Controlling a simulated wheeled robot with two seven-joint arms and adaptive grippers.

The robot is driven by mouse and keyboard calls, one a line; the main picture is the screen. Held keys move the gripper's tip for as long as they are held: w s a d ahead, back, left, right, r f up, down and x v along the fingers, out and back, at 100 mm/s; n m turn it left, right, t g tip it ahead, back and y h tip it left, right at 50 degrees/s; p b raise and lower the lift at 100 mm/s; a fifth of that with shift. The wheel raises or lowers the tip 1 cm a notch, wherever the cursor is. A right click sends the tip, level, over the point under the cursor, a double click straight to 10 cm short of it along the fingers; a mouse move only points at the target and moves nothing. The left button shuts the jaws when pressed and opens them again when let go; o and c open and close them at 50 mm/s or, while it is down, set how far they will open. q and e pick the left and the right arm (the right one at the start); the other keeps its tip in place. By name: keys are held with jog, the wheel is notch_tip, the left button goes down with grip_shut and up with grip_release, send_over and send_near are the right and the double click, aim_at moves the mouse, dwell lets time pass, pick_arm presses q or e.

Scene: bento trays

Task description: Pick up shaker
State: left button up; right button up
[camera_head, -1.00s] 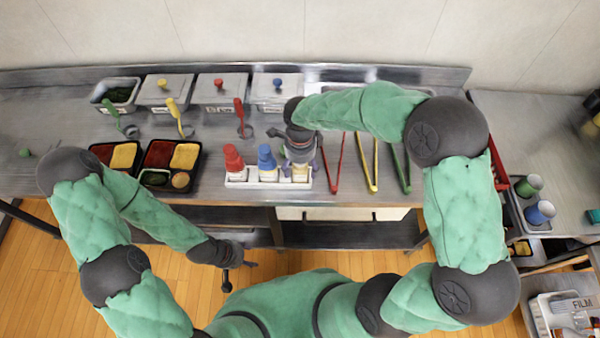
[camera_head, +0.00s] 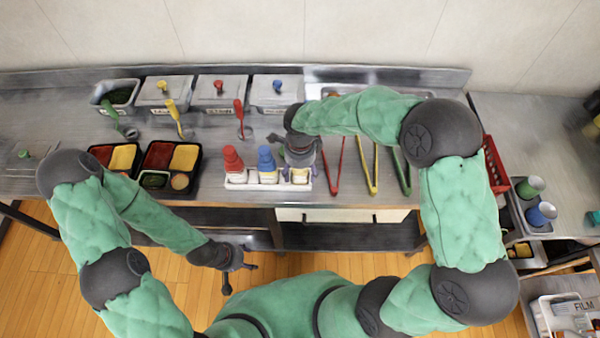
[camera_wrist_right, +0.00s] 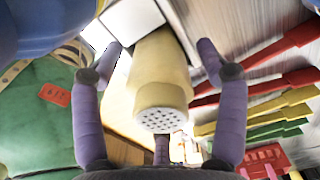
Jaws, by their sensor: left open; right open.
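A pale yellow shaker (camera_wrist_right: 160,85) with a perforated end shows in the right wrist view, between the two spread fingers of my right gripper (camera_wrist_right: 158,50). The fingers are on either side of it and not closed on it. In the head view my right gripper (camera_head: 300,160) is over the right end of the white rack (camera_head: 237,185) and hides most of this shaker (camera_head: 300,176). A red-topped shaker (camera_head: 233,162) and a blue-topped shaker (camera_head: 267,163) stand upright to its left in the rack. My left gripper (camera_head: 243,266) is open and empty, low in front of the counter.
Red tongs (camera_head: 335,165), yellow tongs (camera_head: 370,165) and green tongs (camera_head: 401,172) lie right of the rack. Black bento trays (camera_head: 158,181) lie to its left. Lidded containers (camera_head: 220,90) and ladles stand behind. A red crate (camera_head: 495,165) is at the right.

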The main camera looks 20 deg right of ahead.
jog(key=r+p, duration=0.1)
jog(key=r, duration=0.2)
jog(key=r+p, duration=0.1)
jog(key=r, duration=0.6)
jog(key=shift+w+a+r+p, duration=0.2)
jog(key=shift+w+a+p, duration=0.15)
jog(key=shift+w+p, duration=0.05)
jog(key=shift+r, duration=0.15)
